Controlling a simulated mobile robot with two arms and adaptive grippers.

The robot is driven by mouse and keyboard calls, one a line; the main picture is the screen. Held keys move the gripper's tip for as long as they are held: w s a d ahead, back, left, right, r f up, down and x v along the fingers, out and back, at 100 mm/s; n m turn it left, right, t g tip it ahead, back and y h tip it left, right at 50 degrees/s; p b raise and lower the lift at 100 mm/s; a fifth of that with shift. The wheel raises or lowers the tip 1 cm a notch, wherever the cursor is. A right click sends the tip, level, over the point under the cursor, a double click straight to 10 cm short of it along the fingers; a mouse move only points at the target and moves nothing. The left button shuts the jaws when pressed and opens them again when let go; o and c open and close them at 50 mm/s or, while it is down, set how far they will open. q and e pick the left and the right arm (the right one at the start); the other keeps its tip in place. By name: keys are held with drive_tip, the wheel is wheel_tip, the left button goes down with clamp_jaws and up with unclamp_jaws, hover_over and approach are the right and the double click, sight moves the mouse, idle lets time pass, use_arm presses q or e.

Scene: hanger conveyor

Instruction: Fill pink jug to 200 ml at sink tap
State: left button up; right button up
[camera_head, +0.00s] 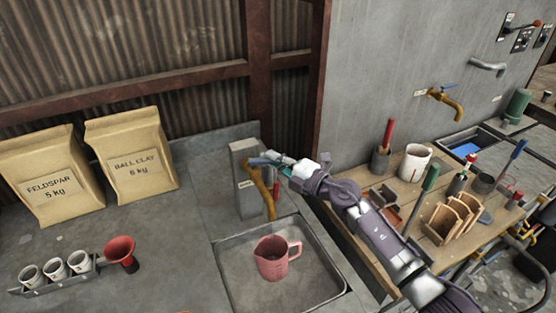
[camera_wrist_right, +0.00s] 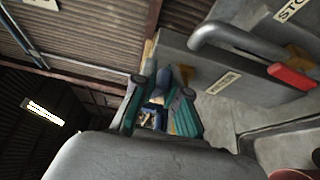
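The pink jug (camera_head: 272,260) stands upright in the sink basin (camera_head: 232,273), its handle to the right, below the spout of the brass tap (camera_head: 265,185). The water level inside it cannot be read, and I cannot tell whether water runs from the spout. My right gripper (camera_head: 277,163) is at the tap's blue lever (camera_head: 257,161). In the right wrist view the teal fingers (camera_wrist_right: 161,105) stand apart on either side of the blue lever (camera_wrist_right: 160,78); firm contact is not clear. My left gripper is out of view.
A crowded wooden tool bench (camera_head: 405,190) is right.

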drive_tip(key=shift+o, duration=2.2)
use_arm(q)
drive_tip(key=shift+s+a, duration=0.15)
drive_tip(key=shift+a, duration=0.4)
use_arm(e)
drive_tip(key=v, duration=1.2)
